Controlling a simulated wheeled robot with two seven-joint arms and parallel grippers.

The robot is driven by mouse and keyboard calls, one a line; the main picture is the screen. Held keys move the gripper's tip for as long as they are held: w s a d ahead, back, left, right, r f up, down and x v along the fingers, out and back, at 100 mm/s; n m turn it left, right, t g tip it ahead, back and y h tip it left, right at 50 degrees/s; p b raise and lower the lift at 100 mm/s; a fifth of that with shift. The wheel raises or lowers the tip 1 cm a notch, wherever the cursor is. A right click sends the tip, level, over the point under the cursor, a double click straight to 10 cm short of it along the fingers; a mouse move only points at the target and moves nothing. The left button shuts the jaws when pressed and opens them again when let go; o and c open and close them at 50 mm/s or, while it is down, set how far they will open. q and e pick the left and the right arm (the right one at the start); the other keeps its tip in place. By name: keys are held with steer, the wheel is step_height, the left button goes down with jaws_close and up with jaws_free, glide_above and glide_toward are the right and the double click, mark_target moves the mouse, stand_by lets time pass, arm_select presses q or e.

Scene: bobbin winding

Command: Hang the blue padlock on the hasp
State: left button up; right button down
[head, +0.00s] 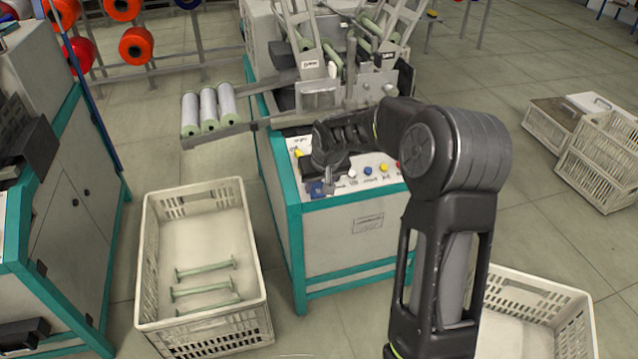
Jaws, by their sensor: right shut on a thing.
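My right arm comes in from the lower right and reaches over the control panel of the winding machine (343,249). My right gripper (328,184) points down at the panel's left front corner. It is shut on the blue padlock (316,189), a small blue block at the panel's front edge. The fingers and wrist hide part of the padlock, and I cannot make out its shackle. The hasp cannot be told apart here, so I cannot tell whether the padlock touches it. My left gripper is not in view.
The panel carries coloured buttons (368,170). A white crate (154,252) with several green bobbins stands on the floor at left; another crate (545,296) is at lower right. Bobbins of grey thread (209,108) lie on a rail behind. Crates (600,165) stand far right.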

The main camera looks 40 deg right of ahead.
steer(key=shift+w+f, duration=0.15)
steer(key=shift+f, duration=0.2)
steer(key=shift+s+a+f+b, duration=0.1)
steer(key=shift+s+f+b, duration=0.2)
steer(key=shift+s+b, duration=0.15)
stand_by(0.9)
steer(key=c, duration=0.8)
jaws_free()
steer(key=shift+r, duration=0.2)
steer(key=p+v, duration=0.1)
steer(key=v, duration=0.6)
steer(key=shift+s+a+r, duration=0.1)
steer(key=shift+r, duration=0.15)
